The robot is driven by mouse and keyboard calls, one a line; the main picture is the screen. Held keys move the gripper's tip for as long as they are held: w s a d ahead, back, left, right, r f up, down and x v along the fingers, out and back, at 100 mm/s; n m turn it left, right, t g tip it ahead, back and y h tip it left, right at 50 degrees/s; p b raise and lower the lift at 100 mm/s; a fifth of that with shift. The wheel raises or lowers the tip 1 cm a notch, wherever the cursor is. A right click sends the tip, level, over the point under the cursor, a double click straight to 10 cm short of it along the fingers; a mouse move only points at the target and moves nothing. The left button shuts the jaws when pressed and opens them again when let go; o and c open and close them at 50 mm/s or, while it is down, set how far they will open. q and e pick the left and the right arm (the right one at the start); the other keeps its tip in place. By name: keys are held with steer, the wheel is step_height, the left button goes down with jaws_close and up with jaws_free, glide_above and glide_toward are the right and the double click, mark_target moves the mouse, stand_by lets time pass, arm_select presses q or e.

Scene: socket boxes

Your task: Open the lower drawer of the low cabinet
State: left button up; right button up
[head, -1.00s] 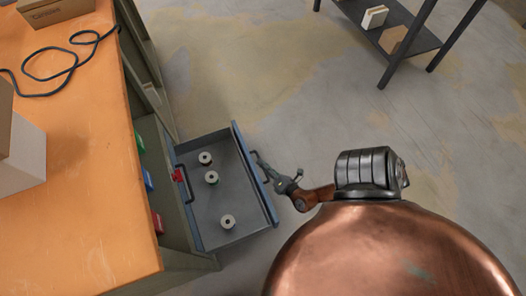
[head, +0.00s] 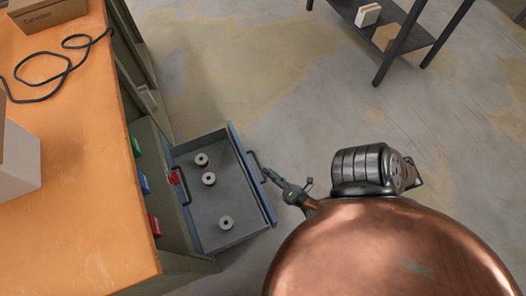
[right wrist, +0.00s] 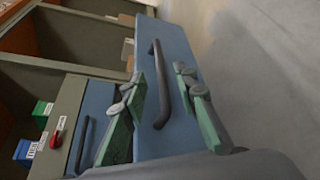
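The low cabinet's lower drawer (head: 235,240) is pulled far out in the head view, with its blue front (head: 250,172) facing right. Its dark bar handle (head: 256,165) also shows in the right wrist view (right wrist: 160,85). My right gripper (head: 268,175) is just outside this handle. In the right wrist view its green-padded fingers (right wrist: 157,88) are spread on either side of the handle, with gaps between. The upper drawer (right wrist: 92,120) looks closed, with its own dark handle. My left gripper is not in view.
Several small spools (head: 209,179) lie in the open drawer. A red knob (head: 174,177) is on the cabinet beside the upper handle. The orange worktop (head: 75,190) holds boxes and a black cable. A dark shelf (head: 400,40) stands at the back right; the floor between is clear.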

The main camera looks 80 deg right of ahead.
steer(key=v, duration=0.5)
stand_by(0.5)
